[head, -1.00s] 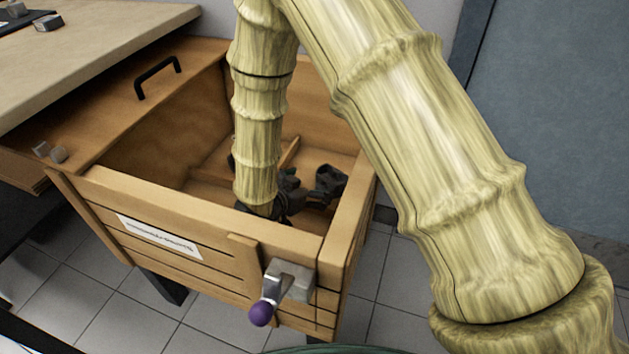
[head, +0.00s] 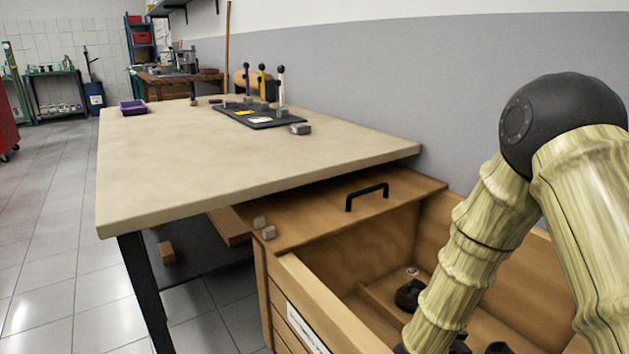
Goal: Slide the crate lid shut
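The wooden crate (head: 289,272) stands at the lower right of the head view, its near part cut off by the frame. Its wooden lid (head: 315,217) covers only the far end, partly under the workbench, and the rest of the crate is open. A black handle (head: 367,196) stands up on the lid. My arm reaches down into the crate's open part at the lower right. My gripper is at or below the bottom edge of the picture, so its fingers do not show. Dark parts (head: 409,295) lie inside the crate.
A beige workbench (head: 200,170) stands left of and over the lid's far end. It bears a dark tool board (head: 262,120) and a purple tray (head: 133,107). Tiled floor at the left is free.

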